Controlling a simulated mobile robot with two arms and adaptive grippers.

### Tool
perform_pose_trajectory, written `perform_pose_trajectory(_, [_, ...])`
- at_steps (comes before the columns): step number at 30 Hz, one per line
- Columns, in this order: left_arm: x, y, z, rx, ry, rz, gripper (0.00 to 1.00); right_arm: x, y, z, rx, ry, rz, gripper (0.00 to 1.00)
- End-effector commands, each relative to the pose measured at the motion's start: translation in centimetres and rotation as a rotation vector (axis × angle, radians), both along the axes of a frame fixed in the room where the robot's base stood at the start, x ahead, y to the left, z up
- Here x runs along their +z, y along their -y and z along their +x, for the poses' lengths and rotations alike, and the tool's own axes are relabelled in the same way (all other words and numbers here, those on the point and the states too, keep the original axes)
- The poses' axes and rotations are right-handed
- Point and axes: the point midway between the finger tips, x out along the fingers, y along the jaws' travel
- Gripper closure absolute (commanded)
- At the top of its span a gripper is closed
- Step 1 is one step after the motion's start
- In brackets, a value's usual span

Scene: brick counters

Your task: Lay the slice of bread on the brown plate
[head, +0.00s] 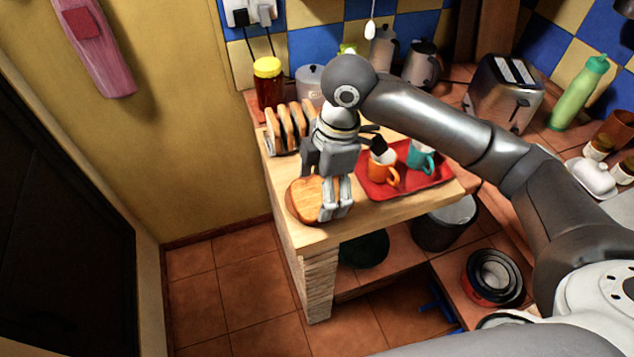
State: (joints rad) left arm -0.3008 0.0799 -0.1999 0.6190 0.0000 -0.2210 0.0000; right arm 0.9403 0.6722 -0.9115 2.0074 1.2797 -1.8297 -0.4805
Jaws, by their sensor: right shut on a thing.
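The slice of bread (308,192), golden with a darker crust, is at the left front of the wooden counter. My right gripper (336,212) points down and is shut on its right side. The brown plate (291,209) shows as a thin rim at the left and below the slice; the slice and my gripper hide most of it. The slice is over the plate; I cannot tell whether it touches it. My left gripper is out of view.
A toast rack (270,134) with several slices stands behind. A red tray (437,179) with an orange mug (382,174) and a teal mug (420,160) is to the right of my gripper. A jar (268,86) stands at the back left. The counter's front strip is clear.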

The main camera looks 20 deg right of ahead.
Motion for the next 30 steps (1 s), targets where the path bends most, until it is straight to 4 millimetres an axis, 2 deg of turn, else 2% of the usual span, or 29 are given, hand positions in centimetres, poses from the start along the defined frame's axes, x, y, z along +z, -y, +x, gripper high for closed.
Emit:
perform_pose_trajectory(4, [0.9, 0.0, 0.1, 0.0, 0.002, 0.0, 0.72, -1.3, 0.8, 3.3, -0.005, -0.004, -0.001, 0.4])
perform_pose_trajectory(7, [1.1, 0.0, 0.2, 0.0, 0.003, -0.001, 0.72, -3.5, 1.1, 4.8, -0.002, -0.005, -0.001, 0.4])
perform_pose_trajectory(12, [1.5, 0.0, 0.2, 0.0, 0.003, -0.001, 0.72, -5.8, 1.5, 6.8, -0.001, -0.001, 0.0, 0.4])
perform_pose_trajectory(19, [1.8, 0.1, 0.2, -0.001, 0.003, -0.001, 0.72, -7.4, 1.8, 8.0, -0.001, -0.001, 0.0, 0.4])
perform_pose_trajectory(25, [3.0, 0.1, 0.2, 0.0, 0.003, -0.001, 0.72, -9.9, 1.8, 7.9, 0.0, -0.002, -0.001, 0.4])
perform_pose_trajectory(30, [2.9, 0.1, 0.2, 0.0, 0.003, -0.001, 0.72, -10.4, 1.8, 7.9, 0.002, 0.002, 0.0, 0.4])
